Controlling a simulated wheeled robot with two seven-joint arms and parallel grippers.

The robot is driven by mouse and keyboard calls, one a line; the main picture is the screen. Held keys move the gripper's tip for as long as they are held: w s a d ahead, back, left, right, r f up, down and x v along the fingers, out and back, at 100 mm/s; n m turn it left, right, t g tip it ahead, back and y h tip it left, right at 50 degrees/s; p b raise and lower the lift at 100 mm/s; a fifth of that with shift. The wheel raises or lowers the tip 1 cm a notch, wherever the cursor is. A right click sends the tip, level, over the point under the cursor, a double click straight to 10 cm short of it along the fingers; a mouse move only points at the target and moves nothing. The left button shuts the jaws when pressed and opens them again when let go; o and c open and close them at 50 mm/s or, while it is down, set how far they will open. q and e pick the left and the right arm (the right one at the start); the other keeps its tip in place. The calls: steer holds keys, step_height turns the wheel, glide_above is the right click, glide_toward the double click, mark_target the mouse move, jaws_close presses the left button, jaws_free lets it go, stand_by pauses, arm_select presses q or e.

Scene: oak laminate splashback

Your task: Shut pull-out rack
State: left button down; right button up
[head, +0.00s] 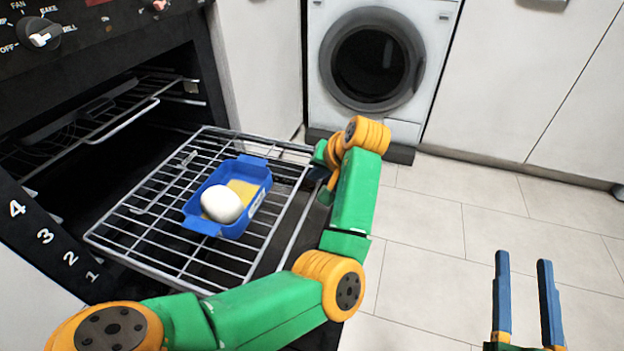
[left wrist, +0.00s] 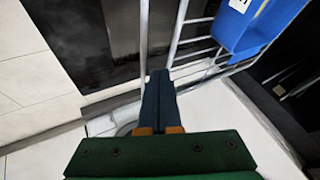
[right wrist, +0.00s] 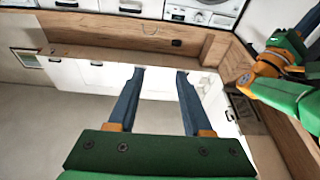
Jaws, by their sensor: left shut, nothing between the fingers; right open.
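The pull-out rack (head: 150,264) is a wire oven shelf, slid out of the dark oven (head: 130,125). A blue dish (head: 253,170) with a white rounded item (head: 222,204) and something yellow stands on it. My left arm reaches over the near side of the rack. My left gripper (head: 319,173) is at the rack's far front corner, partly hidden by its own wrist. In the left wrist view its fingers (left wrist: 159,78) are together and empty, close to the rack's front wires (left wrist: 179,35); contact cannot be told. My right gripper (head: 524,258) is open and empty over the floor.
A second wire shelf (head: 140,108) sits higher inside the oven. The open oven door (head: 318,215) lies below the rack. A washing machine (head: 372,65) and white cabinets (head: 540,70) stand behind. The tiled floor (head: 440,215) at right is clear.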

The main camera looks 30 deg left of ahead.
arm_select(q)
steer(key=b+x, duration=0.1)
steer(key=x, duration=0.1)
steer(key=shift+w+a+f, duration=0.15)
steer(key=shift+a+f, duration=0.1)
steer(key=shift+f, duration=0.05)
arm_select(e)
steer(key=s+r+n+t+y, duration=0.1)
steer(key=s+r+t+y, duration=0.2)
steer(key=s+r+t, duration=0.2)
step_height(320, 180, up, 3)
steer(key=shift+r, duration=0.1)
